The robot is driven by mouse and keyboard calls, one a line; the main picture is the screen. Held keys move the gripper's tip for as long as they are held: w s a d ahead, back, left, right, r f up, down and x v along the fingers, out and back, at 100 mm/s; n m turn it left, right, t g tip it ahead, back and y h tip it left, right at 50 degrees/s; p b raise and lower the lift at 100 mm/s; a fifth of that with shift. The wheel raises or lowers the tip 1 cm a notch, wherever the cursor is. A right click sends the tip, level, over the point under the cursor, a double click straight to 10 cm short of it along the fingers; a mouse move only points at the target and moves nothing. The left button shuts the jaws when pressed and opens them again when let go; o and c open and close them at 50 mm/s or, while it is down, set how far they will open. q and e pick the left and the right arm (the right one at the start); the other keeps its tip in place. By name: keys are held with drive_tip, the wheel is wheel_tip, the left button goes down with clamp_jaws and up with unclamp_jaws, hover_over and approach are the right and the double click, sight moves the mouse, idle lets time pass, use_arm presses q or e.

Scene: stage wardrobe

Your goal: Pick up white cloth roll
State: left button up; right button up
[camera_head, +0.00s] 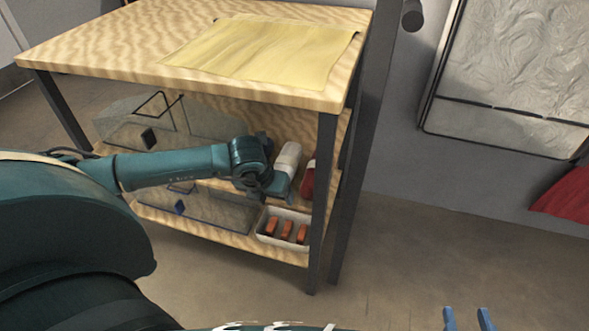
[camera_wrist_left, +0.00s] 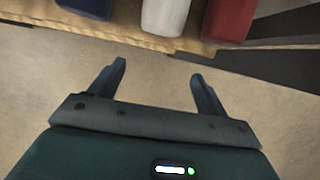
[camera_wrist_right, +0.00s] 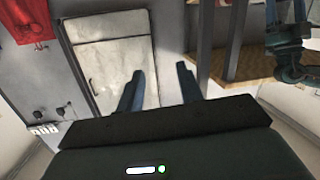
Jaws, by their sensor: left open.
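The white cloth roll (camera_head: 288,157) lies on the middle shelf of the wooden rack, beside a red roll (camera_head: 308,180). In the left wrist view the end of the white roll (camera_wrist_left: 166,16) shows at the top, between a dark blue roll (camera_wrist_left: 90,6) and the red roll (camera_wrist_left: 229,18). My left gripper (camera_wrist_left: 158,72) is open and empty, in front of the shelf edge and apart from the white roll. In the head view my left wrist hides part of the shelf. My right gripper (camera_head: 467,318) is open and empty, away from the rack.
A yellow cloth (camera_head: 265,50) lies on the tabletop (camera_head: 110,45). Clear bins (camera_head: 125,128) stand on the shelves at left. A white tray (camera_head: 268,238) with orange items is on the lower shelf. A dark post (camera_head: 321,190) stands right of the rolls. Floor at right is free.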

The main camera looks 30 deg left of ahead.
sight(284, 162)
use_arm(q)
drive_tip(key=w+a, duration=0.1)
drive_tip(key=w, duration=0.3)
drive_tip(key=w+a+b, duration=0.1)
drive_tip(key=w, duration=0.3)
drive_tip(key=w+a, duration=0.1)
drive_tip(key=w, duration=0.3)
drive_tip(key=shift+a+b, duration=0.35)
drive_tip(key=shift+b, duration=0.05)
drive_tip(key=b+x, duration=0.1)
drive_tip(key=x, duration=0.3)
drive_tip(key=shift+s, duration=0.15)
drive_tip(key=shift+w+f+b, duration=0.2)
drive_tip(key=shift+f+b, duration=0.1)
drive_tip(key=shift+f, duration=0.1)
use_arm(e)
drive_tip(key=shift+s+a+r+n+t+y, duration=0.1)
drive_tip(key=shift+a+r+n+t+y, duration=0.05)
drive_tip(key=shift+a+n+t+y, duration=0.75)
drive_tip(key=shift+d, duration=0.2)
use_arm(q)
drive_tip(key=shift+a, duration=0.1)
drive_tip(key=c, duration=1.1)
drive_tip(key=shift+r, duration=0.15)
